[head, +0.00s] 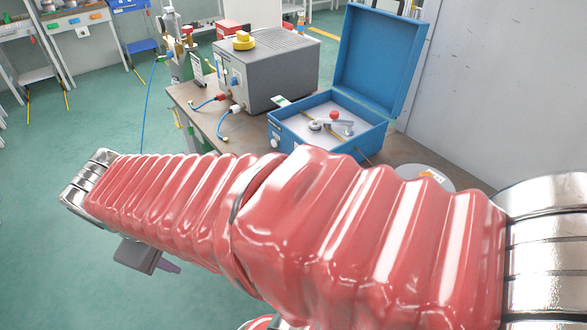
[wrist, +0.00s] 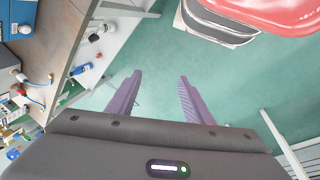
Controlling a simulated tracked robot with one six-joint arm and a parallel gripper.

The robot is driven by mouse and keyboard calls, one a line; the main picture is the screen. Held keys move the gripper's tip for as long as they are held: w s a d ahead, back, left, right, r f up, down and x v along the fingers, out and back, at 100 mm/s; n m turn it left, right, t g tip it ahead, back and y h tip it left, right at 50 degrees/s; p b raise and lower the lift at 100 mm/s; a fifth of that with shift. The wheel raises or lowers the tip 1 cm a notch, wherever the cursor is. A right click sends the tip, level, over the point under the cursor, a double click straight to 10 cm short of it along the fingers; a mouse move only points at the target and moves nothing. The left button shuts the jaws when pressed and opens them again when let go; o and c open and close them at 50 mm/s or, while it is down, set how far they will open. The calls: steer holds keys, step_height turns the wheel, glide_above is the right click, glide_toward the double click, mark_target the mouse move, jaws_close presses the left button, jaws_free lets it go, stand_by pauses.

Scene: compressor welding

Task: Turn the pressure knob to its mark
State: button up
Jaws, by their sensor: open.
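A grey box-shaped machine (head: 275,75) stands on the brown bench in the head view. It has a yellow knob (head: 243,41) on its top and a blue knob (head: 236,79) on its front. I cannot tell which is the pressure knob, and no mark can be made out. My gripper (wrist: 160,76) is open and empty, its two purple fingers apart over the green floor in the wrist view. In the head view it hangs below my red-sleeved arm, in front of the bench and well apart from the machine.
An open blue case (head: 345,113) with a red-topped tool (head: 334,116) lies right of the machine. The bench (head: 211,122) also shows in the wrist view (wrist: 60,40) at the left. Green floor (head: 60,240) is clear at the left.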

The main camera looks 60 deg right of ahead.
steer(key=d+f+n+g+h, duration=0.3)
steer(key=d+f+n+h, duration=0.1)
steer(key=d, duration=0.6)
steer(key=w+d+f+n+g+h, duration=0.1)
steer(key=d+f+n+g+h, duration=0.2)
steer(key=d, duration=0.6)
steer(key=w+d+f+n+g+h, duration=0.1)
steer(key=d+f+n+g+h, duration=0.2)
steer(key=d, duration=0.7)
step_height(320, 180, down, 2)
steer(key=n+h, duration=0.3)
steer(key=shift+d+f+g, duration=0.25)
steer(key=shift+d+g, duration=0.05)
steer(key=shift+d, duration=0.05)
steer(key=shift+d, duration=0.1)
steer(key=x, duration=1.3)
steer(key=shift+s+d+r, duration=0.1)
steer(key=shift+d, duration=0.2)
steer(key=c, duration=1.1)
